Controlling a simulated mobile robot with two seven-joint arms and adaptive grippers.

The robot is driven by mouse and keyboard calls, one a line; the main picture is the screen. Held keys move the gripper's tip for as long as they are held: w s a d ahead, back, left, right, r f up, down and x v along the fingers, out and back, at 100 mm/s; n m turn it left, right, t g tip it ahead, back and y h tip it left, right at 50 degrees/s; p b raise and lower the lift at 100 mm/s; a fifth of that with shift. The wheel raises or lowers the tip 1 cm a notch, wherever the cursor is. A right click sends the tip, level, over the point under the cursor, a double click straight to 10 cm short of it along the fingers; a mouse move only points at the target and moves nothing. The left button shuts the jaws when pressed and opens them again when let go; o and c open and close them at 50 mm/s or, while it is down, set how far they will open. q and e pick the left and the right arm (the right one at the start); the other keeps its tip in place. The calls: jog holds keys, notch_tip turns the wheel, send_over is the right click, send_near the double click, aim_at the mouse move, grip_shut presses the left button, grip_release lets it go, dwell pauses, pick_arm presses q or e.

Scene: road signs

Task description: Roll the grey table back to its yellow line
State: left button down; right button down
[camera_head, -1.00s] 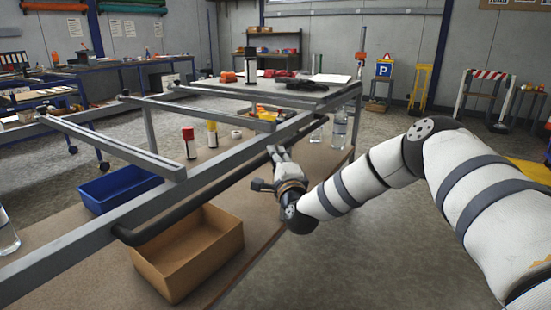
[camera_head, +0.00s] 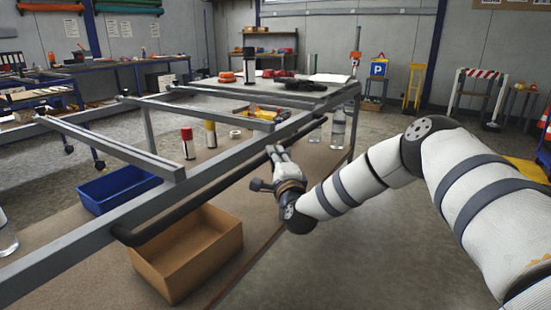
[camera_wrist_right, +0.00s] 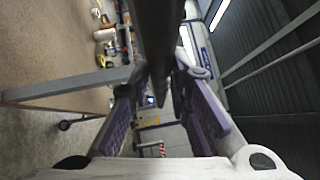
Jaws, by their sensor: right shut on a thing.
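The grey table (camera_head: 95,230) has a grey metal frame, a brown lower shelf (camera_head: 85,270) and a grey top at its far end. A black handle bar (camera_head: 190,207) runs along its near side. My right gripper (camera_head: 277,153) is at this bar, toward its far part. In the right wrist view the dark bar (camera_wrist_right: 158,25) passes between the two fingers (camera_wrist_right: 160,80), and the gripper is shut on it. The fingertips are partly hidden by the bar. My left gripper is not in view. I see no yellow line on the visible floor.
The shelf carries a blue bin (camera_head: 115,190), a cardboard box (camera_head: 190,255), spray cans and bottles. Grey floor (camera_head: 350,245) is clear right of the table. A blue parking sign (camera_head: 378,68), a yellow stand (camera_head: 414,88) and a striped barrier (camera_head: 480,85) stand at the back.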

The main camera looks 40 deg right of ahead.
jog(key=shift+d+r, duration=0.2)
jog(key=shift+r, duration=0.45)
jog(key=c, duration=1.7)
grip_release()
jog(key=shift+o, duration=1.1)
jog(key=shift+f, duration=0.25)
jog(key=shift+f, duration=0.1)
jog(key=v, duration=1.2)
jog(key=shift+f, duration=0.1)
